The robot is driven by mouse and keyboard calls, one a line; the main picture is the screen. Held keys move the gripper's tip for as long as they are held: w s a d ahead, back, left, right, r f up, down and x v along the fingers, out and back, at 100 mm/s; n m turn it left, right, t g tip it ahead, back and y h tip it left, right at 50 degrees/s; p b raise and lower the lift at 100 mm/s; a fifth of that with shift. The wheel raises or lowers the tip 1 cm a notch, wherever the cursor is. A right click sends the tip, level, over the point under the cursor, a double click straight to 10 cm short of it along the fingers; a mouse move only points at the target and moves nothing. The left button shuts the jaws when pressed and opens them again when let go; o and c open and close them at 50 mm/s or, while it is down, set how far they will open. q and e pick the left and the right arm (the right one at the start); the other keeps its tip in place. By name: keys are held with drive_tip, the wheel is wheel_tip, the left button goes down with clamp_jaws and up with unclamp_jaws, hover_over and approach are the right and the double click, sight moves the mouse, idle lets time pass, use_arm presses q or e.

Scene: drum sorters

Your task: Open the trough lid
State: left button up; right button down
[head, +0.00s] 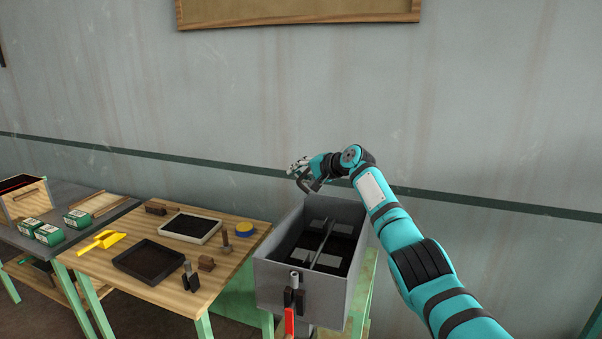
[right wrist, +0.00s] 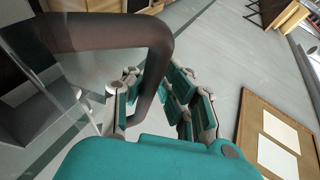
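The grey trough (head: 266,284) stands right of the wooden table in the head view, with dark panels and pale squares showing in its top. My right gripper (head: 303,172) is above the trough's far edge. In the right wrist view a dark, bent handle bar (right wrist: 110,30) runs down between the fingers of my right gripper (right wrist: 153,85). The fingers look closed around this bar. A see-through panel (right wrist: 60,110) shows left of the handle; how the two join is not clear. The lid's exact angle cannot be told. My left gripper is out of view.
A red-handled part (head: 289,322) hangs at the trough's front. The wall is close behind the trough.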

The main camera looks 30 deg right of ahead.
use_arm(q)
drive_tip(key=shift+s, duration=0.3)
use_arm(e)
drive_tip(key=shift+w+a+r, duration=0.15)
drive_tip(key=shift+r, duration=0.3)
drive_tip(key=shift+w+a+r, duration=0.1)
drive_tip(key=shift+a+r, duration=0.05)
drive_tip(key=shift+r, duration=0.3)
drive_tip(key=c, duration=1.8)
unclamp_jaws()
drive_tip(key=shift+w, duration=0.1)
drive_tip(key=shift+c, duration=0.2)
drive_tip(key=shift+o, duration=1.2)
drive_tip(key=shift+w+a+f, duration=0.15)
drive_tip(key=shift+w+a, duration=0.05)
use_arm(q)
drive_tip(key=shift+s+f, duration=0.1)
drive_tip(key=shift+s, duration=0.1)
use_arm(e)
drive_tip(key=shift+a+f, duration=0.1)
drive_tip(key=shift+f, duration=0.1)
drive_tip(key=shift+s+f, duration=0.1)
drive_tip(key=shift+s, duration=0.05)
drive_tip(key=shift+r, duration=0.2)
